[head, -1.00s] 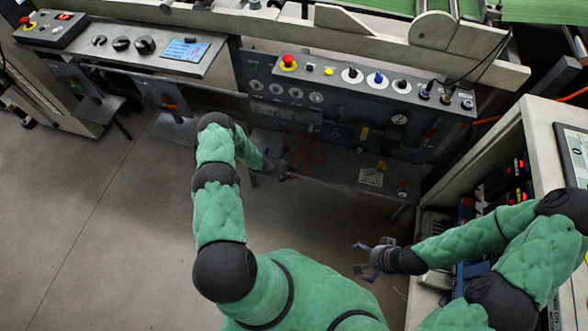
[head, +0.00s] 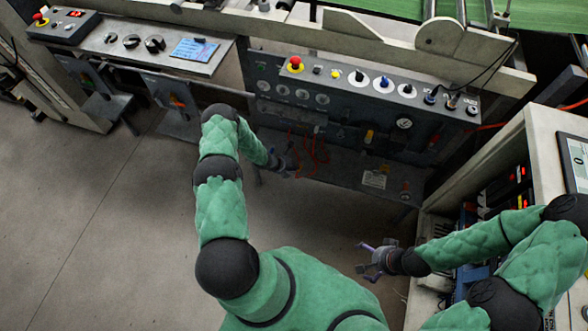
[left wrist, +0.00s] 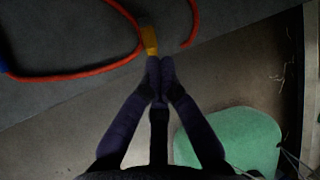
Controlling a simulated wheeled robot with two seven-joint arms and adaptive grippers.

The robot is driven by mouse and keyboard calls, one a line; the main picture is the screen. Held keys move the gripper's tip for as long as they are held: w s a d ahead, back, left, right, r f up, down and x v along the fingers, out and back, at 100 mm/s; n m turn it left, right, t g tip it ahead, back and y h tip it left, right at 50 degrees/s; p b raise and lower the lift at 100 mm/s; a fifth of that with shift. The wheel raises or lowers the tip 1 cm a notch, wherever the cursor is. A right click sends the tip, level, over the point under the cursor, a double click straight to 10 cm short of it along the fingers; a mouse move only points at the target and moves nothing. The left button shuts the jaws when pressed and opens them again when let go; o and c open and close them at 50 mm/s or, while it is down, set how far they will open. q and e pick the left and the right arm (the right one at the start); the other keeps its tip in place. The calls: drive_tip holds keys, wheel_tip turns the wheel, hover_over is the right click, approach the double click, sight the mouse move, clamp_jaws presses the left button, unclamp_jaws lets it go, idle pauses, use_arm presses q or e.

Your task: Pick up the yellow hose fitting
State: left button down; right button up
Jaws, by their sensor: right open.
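The yellow hose fitting (left wrist: 149,40) sits at the end of an orange-red hose (left wrist: 75,76) in the left wrist view. My left gripper (left wrist: 160,60) has its two dark fingers together, the tips right at the near end of the fitting. The fitting shows just beyond the tips, mostly in line with the left finger; no part of it shows between them. In the head view my left gripper (head: 290,170) is beside the red hoses (head: 314,150), where I cannot make out the fitting. My right gripper (head: 364,258) is open and empty over the floor.
A grey machine panel (head: 345,105) with knobs, a red button and a gauge stands behind the hoses, with a ledge (head: 345,178) below. A cabinet (head: 525,135) stands at the right. The floor (head: 110,220) at left is clear.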

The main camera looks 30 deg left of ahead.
use_arm(q)
drive_tip(key=s+d+r+p, duration=0.7)
drive_tip(key=s+d+r, duration=0.1)
drive_tip(key=s, duration=0.3)
drive_tip(key=shift+d+r, duration=0.2)
drive_tip(key=shift+r, duration=0.5)
drive_tip(key=shift+c, duration=2)
unclamp_jaws()
